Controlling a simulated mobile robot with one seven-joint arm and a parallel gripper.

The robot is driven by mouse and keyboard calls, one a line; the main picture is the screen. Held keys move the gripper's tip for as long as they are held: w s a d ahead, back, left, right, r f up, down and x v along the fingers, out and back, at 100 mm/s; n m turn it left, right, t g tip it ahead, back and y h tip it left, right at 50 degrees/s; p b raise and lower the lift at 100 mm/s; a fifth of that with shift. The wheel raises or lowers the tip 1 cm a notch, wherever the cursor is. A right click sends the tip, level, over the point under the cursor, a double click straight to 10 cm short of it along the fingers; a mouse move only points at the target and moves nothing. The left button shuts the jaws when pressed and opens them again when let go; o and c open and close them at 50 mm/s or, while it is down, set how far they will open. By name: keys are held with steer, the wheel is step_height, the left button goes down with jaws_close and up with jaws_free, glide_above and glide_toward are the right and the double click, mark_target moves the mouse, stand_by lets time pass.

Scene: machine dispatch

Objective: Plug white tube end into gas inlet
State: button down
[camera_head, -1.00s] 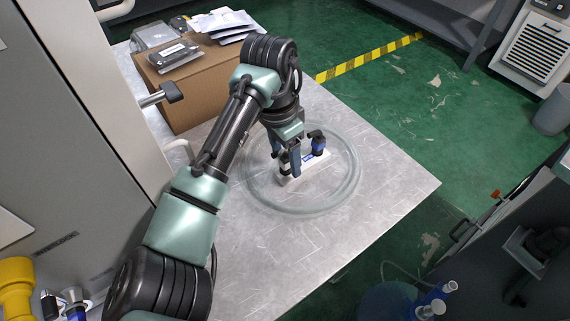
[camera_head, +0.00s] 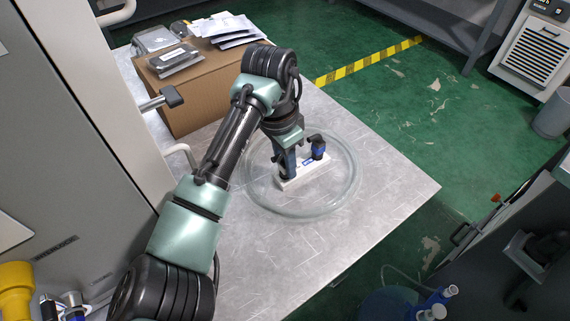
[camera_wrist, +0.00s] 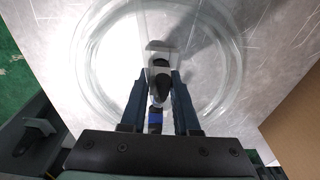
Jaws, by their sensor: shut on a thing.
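My gripper (camera_head: 286,176) reaches down over the metal table, inside a coil of clear tube (camera_head: 352,185). A pale block (camera_head: 312,178) stands there with two dark, blue-banded fittings. The right fitting (camera_head: 317,148) is free. My fingers are shut on the left fitting, which they mostly hide in the head view. In the wrist view, my gripper (camera_wrist: 161,75) has this dark and white fitting (camera_wrist: 160,82) between its fingers. A blue band (camera_wrist: 155,115) shows nearer the palm. I cannot tell which part is the white tube end. I cannot identify the gas inlet.
A cardboard box (camera_head: 190,95) with devices and papers on top stands behind my arm. A grey cabinet (camera_head: 75,150) with handles is at the left. Blue-banded fittings (camera_head: 72,306) and a yellow part (camera_head: 15,288) show at the lower left. The table's front right is clear.

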steer(key=shift+r, duration=0.15)
steer(key=shift+r+p, duration=2.85)
steer(key=shift+p, duration=0.15)
step_height(320, 180, up, 2)
steer(key=p, duration=0.2)
steer(key=shift+r+p, duration=0.25)
steer(key=shift+p, duration=0.1)
